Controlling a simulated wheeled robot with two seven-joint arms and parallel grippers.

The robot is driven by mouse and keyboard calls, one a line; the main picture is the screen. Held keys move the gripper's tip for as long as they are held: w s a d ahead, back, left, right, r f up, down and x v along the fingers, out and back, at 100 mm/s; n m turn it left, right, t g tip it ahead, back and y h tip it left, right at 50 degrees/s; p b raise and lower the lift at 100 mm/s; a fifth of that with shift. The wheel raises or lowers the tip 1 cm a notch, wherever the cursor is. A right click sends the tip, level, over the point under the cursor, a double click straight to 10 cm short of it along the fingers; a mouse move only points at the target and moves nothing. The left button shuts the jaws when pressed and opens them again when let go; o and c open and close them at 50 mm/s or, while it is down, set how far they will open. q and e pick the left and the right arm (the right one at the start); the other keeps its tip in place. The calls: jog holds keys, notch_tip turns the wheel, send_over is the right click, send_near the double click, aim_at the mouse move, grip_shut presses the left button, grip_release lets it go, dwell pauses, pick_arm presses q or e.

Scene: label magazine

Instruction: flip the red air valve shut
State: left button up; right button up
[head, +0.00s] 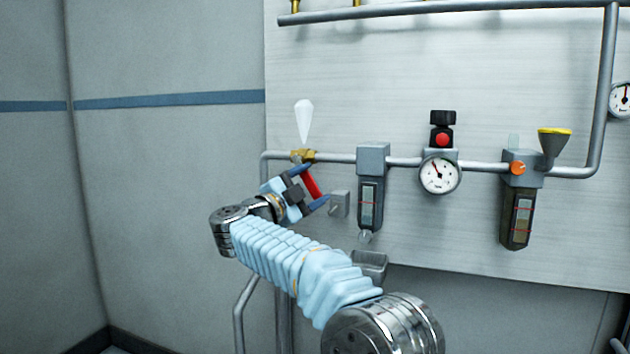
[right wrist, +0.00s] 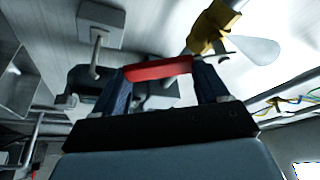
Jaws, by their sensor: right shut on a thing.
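The red valve lever (head: 312,184) hangs below a brass valve body (head: 303,156) on the horizontal grey pipe in the head view, slanting down to the right. A white pointed tag (head: 304,121) stands up from the brass body. My right gripper (head: 312,188) is at the lever, its fingers at the lever's two ends. In the right wrist view the red lever (right wrist: 158,69) spans between the two fingertips (right wrist: 160,78), with the brass body (right wrist: 212,28) and the white tag (right wrist: 255,48) beyond it. My left gripper is not in view.
A grey filter unit (head: 372,160), a pressure gauge (head: 440,173) under a black-and-red knob (head: 442,130), and a dark bowl unit (head: 518,210) line the pipe to the right. A small grey block (head: 340,203) sits beside my gripper.

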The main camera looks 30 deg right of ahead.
jog(key=shift+w+a+f+m+g+y+p, duration=0.3)
jog(key=shift+w+a+m+p, duration=0.15)
jog(key=shift+m, duration=0.7)
jog(key=shift+w+a+f+m+g+y+p, duration=0.15)
jog(key=shift+w+a+m+g+y+p, duration=0.25)
jog(key=shift+m, duration=0.7)
jog(key=shift+w+a+f+m+g+y+p, duration=0.25)
jog(key=shift+w+m+p, duration=0.3)
jog(key=shift+m, duration=0.6)
jog(key=shift+a, duration=0.1)
jog(key=o, duration=1.5)
jog(key=shift+s, duration=0.1)
jog(key=b+v, duration=0.1)
jog(key=v, duration=1.2)
jog(key=shift+s+a, duration=0.1)
jog(key=shift+a, duration=0.25)
